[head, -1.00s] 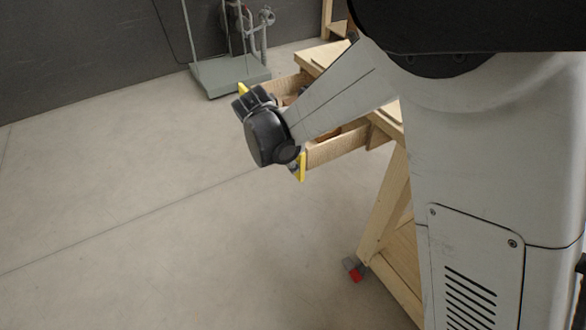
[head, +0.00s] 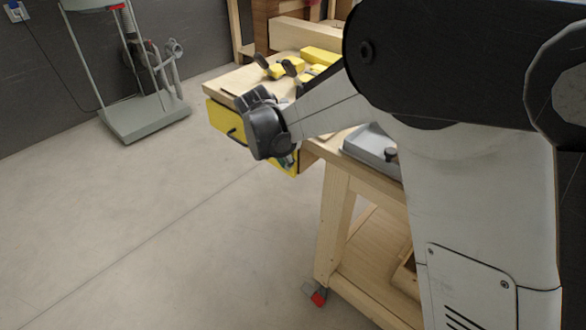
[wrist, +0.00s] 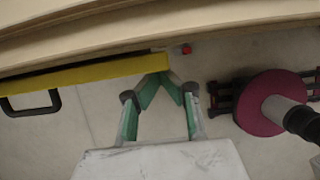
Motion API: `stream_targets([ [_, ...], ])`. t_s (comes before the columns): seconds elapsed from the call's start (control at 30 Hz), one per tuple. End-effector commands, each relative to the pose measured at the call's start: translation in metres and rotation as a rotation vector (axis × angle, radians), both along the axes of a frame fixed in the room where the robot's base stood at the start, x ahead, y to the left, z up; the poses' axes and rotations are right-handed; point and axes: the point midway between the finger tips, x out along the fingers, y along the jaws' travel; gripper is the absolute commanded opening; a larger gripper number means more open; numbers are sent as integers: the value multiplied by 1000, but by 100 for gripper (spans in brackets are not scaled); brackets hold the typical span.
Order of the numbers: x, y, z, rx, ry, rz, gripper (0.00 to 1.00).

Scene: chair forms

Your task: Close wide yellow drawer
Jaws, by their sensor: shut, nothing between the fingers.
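The wide yellow drawer's front (head: 226,121) shows at the near end of the wooden workbench in the head view, partly hidden by my wrist. Little of the drawer body shows behind it. In the wrist view the yellow front (wrist: 90,72) is a long strip close along the bench edge, with a black handle (wrist: 32,104) at the left. My gripper (wrist: 161,76) is shut and empty, its fingertips at the right end of the yellow strip. I cannot tell whether they touch it, or whether the drawer is fully flush.
The workbench top (head: 232,82) holds yellow-and-black tools (head: 284,69) and a grey tray (head: 370,146). A grey wheeled stand (head: 145,117) is at the back left. The floor at left is clear.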

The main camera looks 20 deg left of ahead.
Motion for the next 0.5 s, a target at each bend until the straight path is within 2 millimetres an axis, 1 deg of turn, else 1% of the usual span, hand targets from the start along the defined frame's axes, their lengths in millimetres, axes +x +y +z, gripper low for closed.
stream_targets([
  [0.2,4,7,0,0,-1,21,0],
  [0.5,6,7,1,-1,-5,21,0],
])
